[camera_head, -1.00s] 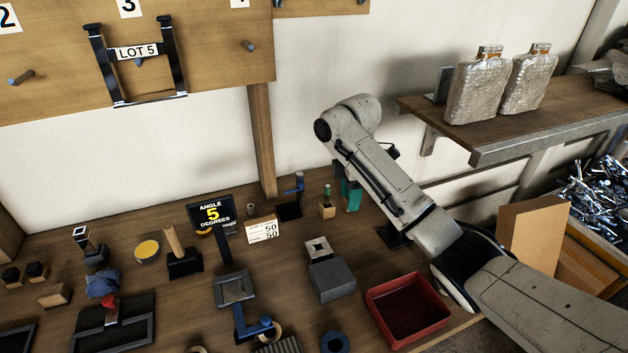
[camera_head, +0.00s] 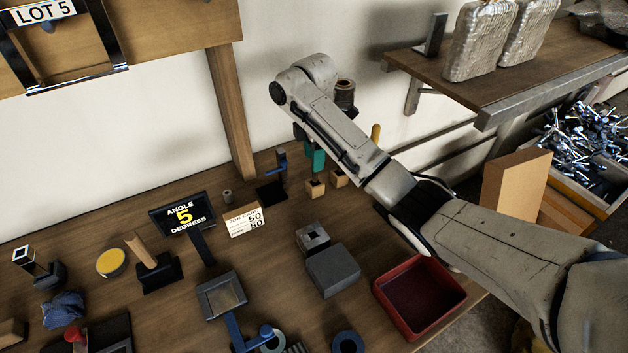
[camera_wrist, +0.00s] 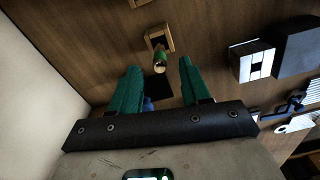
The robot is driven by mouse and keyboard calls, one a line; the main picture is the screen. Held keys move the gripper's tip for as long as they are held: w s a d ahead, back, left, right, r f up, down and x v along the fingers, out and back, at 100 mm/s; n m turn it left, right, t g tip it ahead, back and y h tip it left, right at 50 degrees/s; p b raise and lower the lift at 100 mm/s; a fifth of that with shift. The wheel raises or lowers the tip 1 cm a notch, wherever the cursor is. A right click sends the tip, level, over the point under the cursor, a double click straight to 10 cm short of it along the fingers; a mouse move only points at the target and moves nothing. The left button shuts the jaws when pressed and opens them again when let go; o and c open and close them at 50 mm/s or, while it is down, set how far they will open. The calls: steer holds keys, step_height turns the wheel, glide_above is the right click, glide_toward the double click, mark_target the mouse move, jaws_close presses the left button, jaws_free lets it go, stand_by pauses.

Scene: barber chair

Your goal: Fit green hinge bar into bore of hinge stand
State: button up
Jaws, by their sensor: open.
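The green hinge bar (camera_wrist: 160,60) stands in a small wooden block (camera_wrist: 161,38) in the wrist view. In the head view the block (camera_head: 315,189) shows below my gripper (camera_head: 312,158), and the bar cannot be clearly told from my green fingers. My gripper (camera_wrist: 159,67) is open, with one finger on each side of the bar in the wrist picture; no contact shows. What appears to be the hinge stand is a blue post on a black base (camera_head: 270,191), left of the block. In the wrist view its base (camera_wrist: 158,88) lies partly between my fingers; its bore cannot be made out.
A second wooden block (camera_head: 340,178) stands right of the bar's block. A grey block (camera_head: 333,270), red tray (camera_head: 408,318) and angle sign (camera_head: 182,214) stand nearer. The wall is close behind my gripper; a shelf (camera_head: 480,78) is at right.

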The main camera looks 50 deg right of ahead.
mark_target(315, 177)
steer(key=shift+d+f+p, duration=0.1)
steer(key=shift+f+p, duration=0.25)
steer(key=shift+f, duration=2.55)
jaws_close()
